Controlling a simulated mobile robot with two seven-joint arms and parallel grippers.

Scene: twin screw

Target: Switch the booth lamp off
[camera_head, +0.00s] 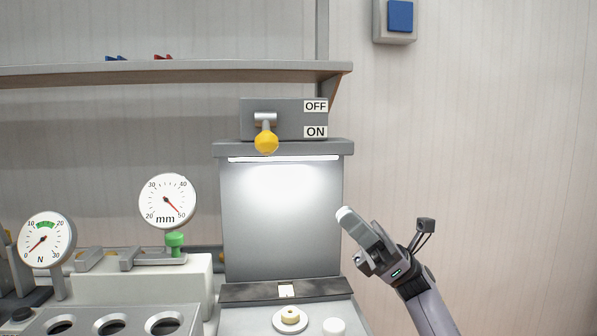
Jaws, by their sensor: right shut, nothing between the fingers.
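The booth lamp (284,158) is a bright white strip under the hood of a grey booth (240,225), and it is lit. Above the hood is a grey switch box (285,108) with an OFF label at the top and an ON label below. Its lever ends in a yellow knob (266,142) that hangs down, a little below the height of the ON label. My right gripper (345,214) is shut and empty, right of the booth and lower than the knob, apart from it. My left gripper is not in view.
A grey shelf (200,70) runs above the switch box. Left of the booth stand a dial marked mm (167,201) and a dial marked N (46,239). A white disc (290,320) lies in front of the booth. The wall at right is clear below a blue button (400,16).

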